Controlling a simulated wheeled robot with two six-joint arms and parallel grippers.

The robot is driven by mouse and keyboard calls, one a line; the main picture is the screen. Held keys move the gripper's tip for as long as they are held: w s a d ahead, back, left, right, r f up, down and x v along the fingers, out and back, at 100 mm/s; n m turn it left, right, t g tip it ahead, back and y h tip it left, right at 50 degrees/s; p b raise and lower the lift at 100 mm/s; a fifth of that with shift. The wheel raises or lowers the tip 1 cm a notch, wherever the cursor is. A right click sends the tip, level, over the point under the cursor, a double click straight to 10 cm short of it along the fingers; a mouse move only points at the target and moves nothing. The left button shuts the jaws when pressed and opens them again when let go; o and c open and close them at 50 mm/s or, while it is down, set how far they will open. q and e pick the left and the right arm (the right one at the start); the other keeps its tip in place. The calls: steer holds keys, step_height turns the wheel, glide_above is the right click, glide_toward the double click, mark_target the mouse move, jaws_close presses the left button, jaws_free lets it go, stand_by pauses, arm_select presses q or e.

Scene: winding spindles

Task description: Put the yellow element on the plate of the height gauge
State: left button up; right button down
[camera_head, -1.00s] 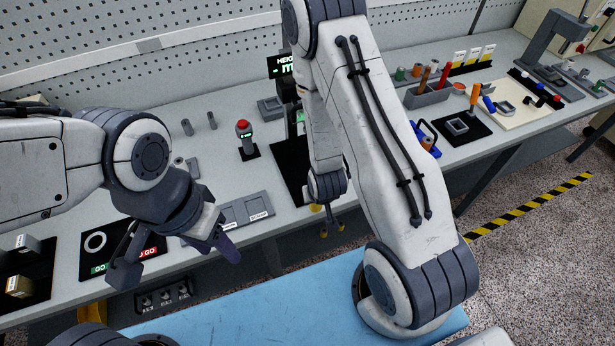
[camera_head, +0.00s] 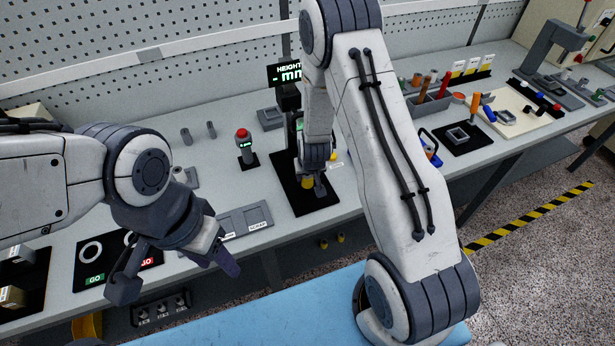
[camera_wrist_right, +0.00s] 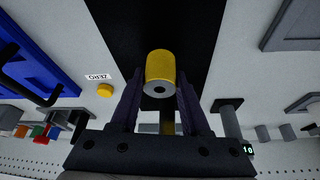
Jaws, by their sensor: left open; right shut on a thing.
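The yellow element (camera_wrist_right: 160,66) is a short cylinder with a grey end and a dark hole, held between the fingers of my right gripper (camera_wrist_right: 160,95). In the head view the yellow element (camera_head: 307,183) shows at the fingertips of the right gripper (camera_head: 313,184), over the black base of the height gauge (camera_head: 318,207). The gauge's display (camera_head: 288,74) stands behind, partly covered by my right arm. I cannot make out the plate, or whether the element touches anything below. My left gripper (camera_head: 178,272) is open and empty, in front of the bench edge.
A post with a red button (camera_head: 243,140) stands left of the gauge. Grey trays (camera_head: 240,222) lie at the front edge, left of the black base. A small yellow disc (camera_wrist_right: 105,90) and a blue object (camera_wrist_right: 35,65) show in the right wrist view.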

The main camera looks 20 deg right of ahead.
arm_select(q)
steer(key=shift+f, duration=0.35)
arm_select(e)
steer(key=shift+f, duration=0.35)
steer(key=shift+f, duration=0.2)
steer(key=shift+c, duration=1.9)
jaws_free()
steer(key=shift+r, duration=0.1)
arm_select(q)
steer(key=shift+f, duration=0.1)
